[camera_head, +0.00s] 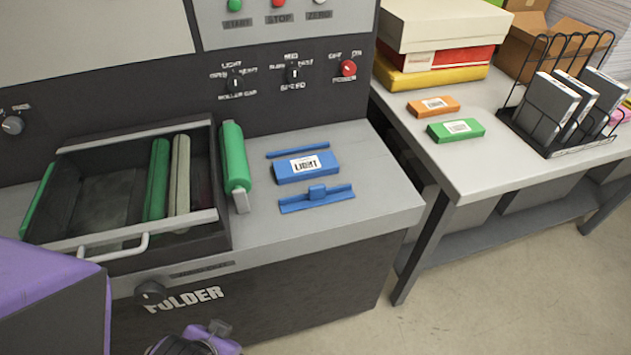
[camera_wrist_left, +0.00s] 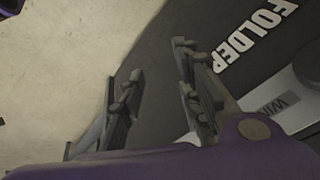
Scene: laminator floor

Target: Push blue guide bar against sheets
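The blue guide bar with a raised block in its middle (camera_head: 317,199) lies on the grey worktop of the folder machine, nearest the front edge. Just behind it lies a flat blue pack with a white "LIGHT" label (camera_head: 306,168); a small gap shows between them. A thin blue strip (camera_head: 298,150) lies behind the pack. I cannot make out separate sheets. My left gripper (camera_wrist_left: 160,62) is open and empty in the left wrist view, in front of the folder's dark front panel and below the worktop. My right gripper is not in view.
A dark open tray with rollers (camera_head: 105,195) and a green roller (camera_head: 235,158) stand left of the blue parts. A side table (camera_head: 500,160) on the right holds an orange pack (camera_head: 433,106), a green pack (camera_head: 456,130) and a wire rack (camera_head: 560,115). Worktop right of the bar is clear.

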